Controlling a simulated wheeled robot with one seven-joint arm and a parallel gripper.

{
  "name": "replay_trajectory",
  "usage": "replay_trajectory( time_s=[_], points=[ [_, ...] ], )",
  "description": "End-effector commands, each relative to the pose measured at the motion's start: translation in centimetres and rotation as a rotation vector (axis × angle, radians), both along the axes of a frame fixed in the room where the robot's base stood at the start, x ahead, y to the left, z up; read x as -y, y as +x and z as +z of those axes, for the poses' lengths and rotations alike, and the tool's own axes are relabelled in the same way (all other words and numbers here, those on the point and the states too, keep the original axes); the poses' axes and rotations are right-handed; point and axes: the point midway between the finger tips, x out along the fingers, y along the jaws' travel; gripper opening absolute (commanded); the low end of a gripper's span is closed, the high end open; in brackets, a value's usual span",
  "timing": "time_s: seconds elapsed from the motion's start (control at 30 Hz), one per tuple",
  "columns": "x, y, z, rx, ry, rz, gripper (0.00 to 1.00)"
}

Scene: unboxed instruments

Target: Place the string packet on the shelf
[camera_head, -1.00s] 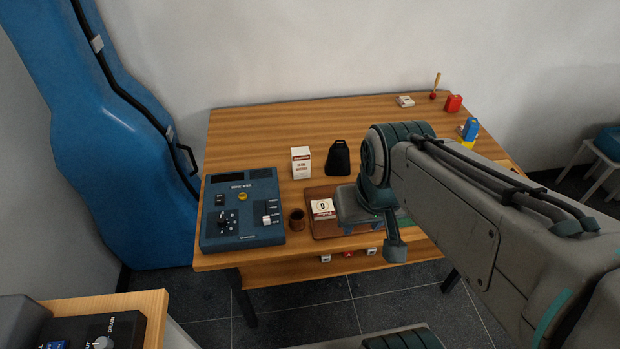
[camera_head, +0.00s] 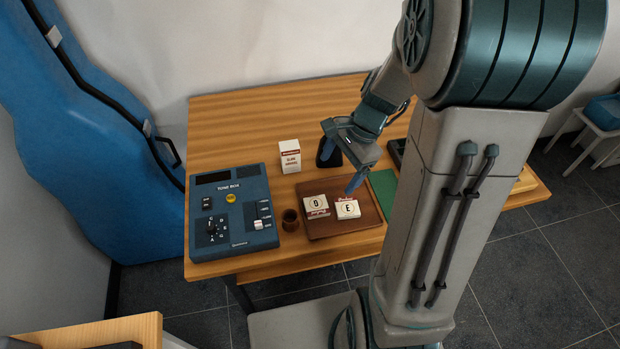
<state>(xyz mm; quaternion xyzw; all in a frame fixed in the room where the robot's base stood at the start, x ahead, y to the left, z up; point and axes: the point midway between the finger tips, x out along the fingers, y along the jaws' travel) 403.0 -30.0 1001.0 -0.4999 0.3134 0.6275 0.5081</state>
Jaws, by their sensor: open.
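Two small white packets with red print lie flat side by side on a brown tray (camera_head: 357,205) near the table's front edge. The left packet (camera_head: 316,206) appears marked D and the right packet (camera_head: 348,209) E. My gripper (camera_head: 342,167) is open and empty, pointing down above the table, just behind the packets. One finger overlaps a black object behind; the other hangs near the tray's back edge. A wooden shelf (camera_head: 290,273) shows as a narrow strip below the tabletop; its inside is hidden.
A white box (camera_head: 290,156) and a black object (camera_head: 329,158) stand behind the tray. A green mat (camera_head: 383,190) lies right. My arm hides much of the right side.

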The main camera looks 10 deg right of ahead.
Motion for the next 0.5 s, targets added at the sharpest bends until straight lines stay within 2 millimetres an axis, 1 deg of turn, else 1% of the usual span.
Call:
replay_trajectory(
  time_s=[0.03, 0.1, 0.2, 0.37, 0.5],
  points=[
    [0.5, 0.6, -0.8, -0.036, 0.018, -0.073, 0.82],
    [1.0, 1.2, -1.8, -0.073, 0.037, -0.159, 0.82],
    [1.4, 1.8, -2.7, -0.107, 0.055, -0.242, 0.82],
    [1.3, 2.0, -4.2, -0.132, 0.066, -0.291, 0.82],
    [0.3, 2.0, -6.6, -0.134, 0.066, -0.291, 0.82]
  ],
)
